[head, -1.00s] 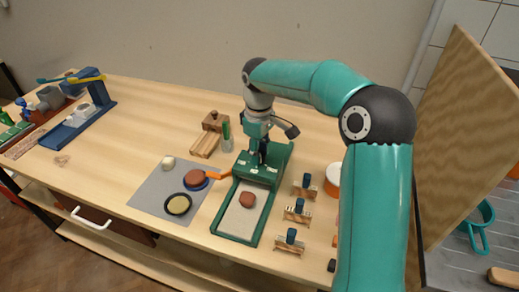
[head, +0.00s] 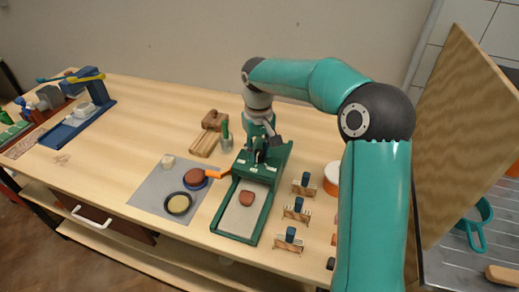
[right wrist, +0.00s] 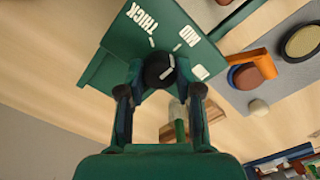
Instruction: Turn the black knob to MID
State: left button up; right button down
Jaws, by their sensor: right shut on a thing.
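The black knob (right wrist: 156,72) sits on the sloped green panel (right wrist: 105,66) of a green fixture, which also shows in the head view (head: 272,176). My right gripper (right wrist: 160,78) is shut on the knob, one finger on each side. It comes down on the fixture from above in the head view (head: 260,154), where it largely hides the knob. White labels THICK (right wrist: 140,18) and MID (right wrist: 187,36) and a third, unreadable one (right wrist: 200,72) surround the knob. A white pointer mark shows by the knob; I cannot tell its exact setting. My left gripper is out of view.
A grey mat (head: 151,193) with round discs lies left of the fixture. An orange handle (head: 217,173) nearly touches the fixture's left side. Several small wooden stands with dark blue tops (head: 297,207) stand to the right. The table's middle left is clear.

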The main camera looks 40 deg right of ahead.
aim_at(258, 152)
jog(key=shift+w, duration=0.1)
jog(key=c, duration=0.8)
grip_release()
jog(key=shift+o, duration=0.2)
notch_tip(258, 152, up, 12)
